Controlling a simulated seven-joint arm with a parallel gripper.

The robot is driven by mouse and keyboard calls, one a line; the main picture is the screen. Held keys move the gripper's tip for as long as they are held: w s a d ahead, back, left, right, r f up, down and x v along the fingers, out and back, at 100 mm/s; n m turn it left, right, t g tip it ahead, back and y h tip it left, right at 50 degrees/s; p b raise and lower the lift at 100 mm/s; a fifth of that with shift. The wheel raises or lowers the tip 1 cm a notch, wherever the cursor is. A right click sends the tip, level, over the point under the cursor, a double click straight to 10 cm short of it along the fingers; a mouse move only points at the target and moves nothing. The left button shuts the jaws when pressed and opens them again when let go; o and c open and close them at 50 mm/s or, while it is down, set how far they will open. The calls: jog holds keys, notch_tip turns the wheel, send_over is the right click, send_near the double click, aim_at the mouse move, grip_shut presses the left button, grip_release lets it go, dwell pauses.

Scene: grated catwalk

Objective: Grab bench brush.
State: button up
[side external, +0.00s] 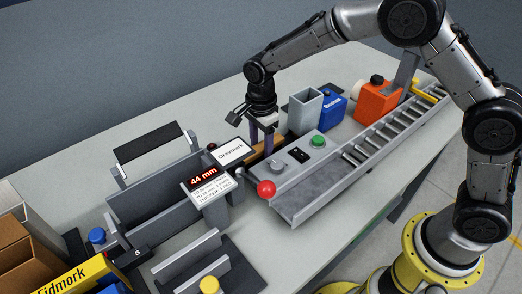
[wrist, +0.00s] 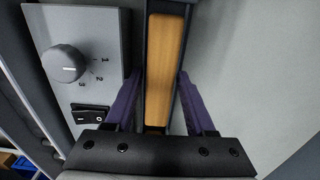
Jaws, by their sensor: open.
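The bench brush appears in the wrist view as a long tan wooden strip (wrist: 166,65) with dark edges, running up the picture between my fingers. In the side view a tan piece of it (side external: 258,158) shows low beside my gripper (side external: 262,143), partly hidden by the fingers. My gripper (wrist: 160,82) is open, with one purple finger on each side of the strip. I cannot tell whether the fingers touch it. The brush's bristles are not visible.
A grey control panel with a dial (wrist: 66,61) and a switch (wrist: 90,115) lies close left of my fingers. A grey bin (side external: 305,112), blue container (side external: 332,108), orange can (side external: 377,101) and roller conveyor (side external: 385,133) stand right. A sign (side external: 231,151) stands left.

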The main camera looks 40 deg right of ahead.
grip_shut()
jog(key=shift+r, duration=0.1)
dwell(0.4)
